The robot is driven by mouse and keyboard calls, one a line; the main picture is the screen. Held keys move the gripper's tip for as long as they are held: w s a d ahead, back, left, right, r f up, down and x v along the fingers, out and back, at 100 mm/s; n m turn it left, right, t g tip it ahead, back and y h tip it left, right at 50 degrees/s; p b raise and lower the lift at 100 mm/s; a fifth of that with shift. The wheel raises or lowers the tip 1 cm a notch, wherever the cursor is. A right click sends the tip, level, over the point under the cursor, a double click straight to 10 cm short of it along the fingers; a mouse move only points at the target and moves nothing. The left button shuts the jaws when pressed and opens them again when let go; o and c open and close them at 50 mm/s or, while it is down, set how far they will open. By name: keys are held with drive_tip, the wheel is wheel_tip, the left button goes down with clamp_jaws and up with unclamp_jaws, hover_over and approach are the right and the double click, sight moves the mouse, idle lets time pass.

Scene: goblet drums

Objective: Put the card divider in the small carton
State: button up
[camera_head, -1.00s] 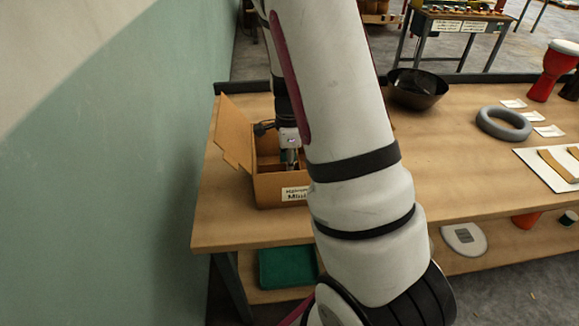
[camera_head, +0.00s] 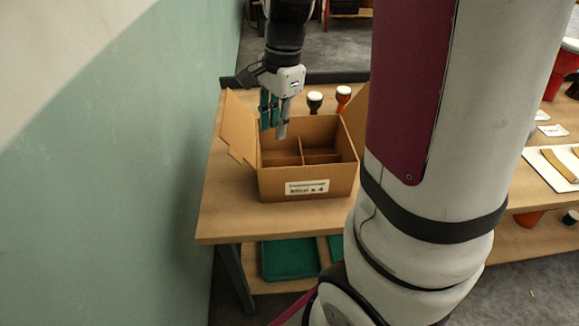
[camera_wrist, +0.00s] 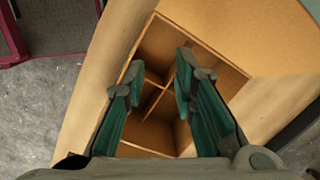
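The small carton (camera_head: 278,186) stands open on the workbench, with flaps spread and a white label on its front. The brown card divider (camera_head: 302,151) stands inside it, splitting the inside into compartments. The crossing panels of the divider also show in the wrist view (camera_wrist: 153,104), between the carton's walls. My gripper (camera_head: 273,130) is above the carton's left rear side, pointing down. In the wrist view my gripper (camera_wrist: 155,78) has its teal-padded fingers apart with nothing between them. Whether the divider sits fully on the carton's floor cannot be told.
Two small goblet drums, one dark (camera_head: 315,102) and one orange (camera_head: 343,98), stand behind the carton. A green wall (camera_head: 120,170) is close on the left. My arm hides the middle of the bench (camera_head: 222,222). Green trays (camera_head: 290,259) lie on the lower shelf.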

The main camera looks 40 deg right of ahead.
drive_tip(key=s+a+r+n, duration=0.2)
drive_tip(key=s+a+n, duration=0.2)
drive_tip(key=s+n, duration=0.2)
drive_tip(key=s+a+r+n+t, duration=0.1)
drive_tip(key=s+a+r+n, duration=0.2)
drive_tip(key=s+n, duration=0.3)
drive_tip(key=s+a+r+n+t+h, duration=0.1)
drive_tip(key=s+a+r+n, duration=0.1)
drive_tip(key=s+a+n, duration=0.3)
drive_tip(key=shift+s+r+n, duration=0.3)
drive_tip(key=shift+s+n, duration=0.5)
drive_tip(key=shift+s, duration=0.25)
drive_tip(key=shift+r, duration=0.1)
